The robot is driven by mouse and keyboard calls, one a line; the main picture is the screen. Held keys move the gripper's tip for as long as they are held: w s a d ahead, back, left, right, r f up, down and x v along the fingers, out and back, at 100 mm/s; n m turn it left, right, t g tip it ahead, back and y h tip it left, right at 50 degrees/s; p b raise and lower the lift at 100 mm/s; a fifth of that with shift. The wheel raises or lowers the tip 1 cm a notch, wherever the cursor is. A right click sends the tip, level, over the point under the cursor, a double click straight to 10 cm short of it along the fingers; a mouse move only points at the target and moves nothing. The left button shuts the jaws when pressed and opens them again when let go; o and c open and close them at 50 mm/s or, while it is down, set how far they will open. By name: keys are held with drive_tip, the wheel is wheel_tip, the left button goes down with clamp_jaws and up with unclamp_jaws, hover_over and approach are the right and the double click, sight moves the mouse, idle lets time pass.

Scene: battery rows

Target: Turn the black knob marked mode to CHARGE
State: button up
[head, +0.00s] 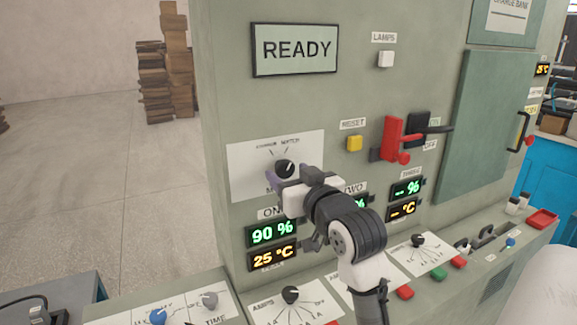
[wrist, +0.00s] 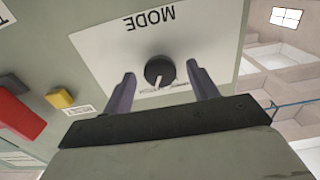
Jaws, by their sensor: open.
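The black mode knob (head: 285,169) sits on a white plate (head: 250,160) on the grey-green cabinet face. In the wrist view the knob (wrist: 159,70) lies between the two purple fingers of my gripper (wrist: 161,73), with a gap on each side. The word MODE is upside down above it there. The knob's white pointer mark faces the small position labels at the plate's upper edge; I cannot tell which label it meets. In the head view my gripper (head: 285,182) is open at the plate and hides its lower part.
A yellow reset button (head: 355,143) and a red lever (head: 393,138) stick out to the right. Green and amber displays (head: 272,233) sit below the plate. A sloped desk with knobs (head: 290,295) and buttons runs along the bottom. Open floor (head: 120,190) lies to the left.

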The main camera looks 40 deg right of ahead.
drive_tip(key=shift+w+d, duration=0.15)
drive_tip(key=shift+w, duration=0.45)
drive_tip(key=c, duration=1)
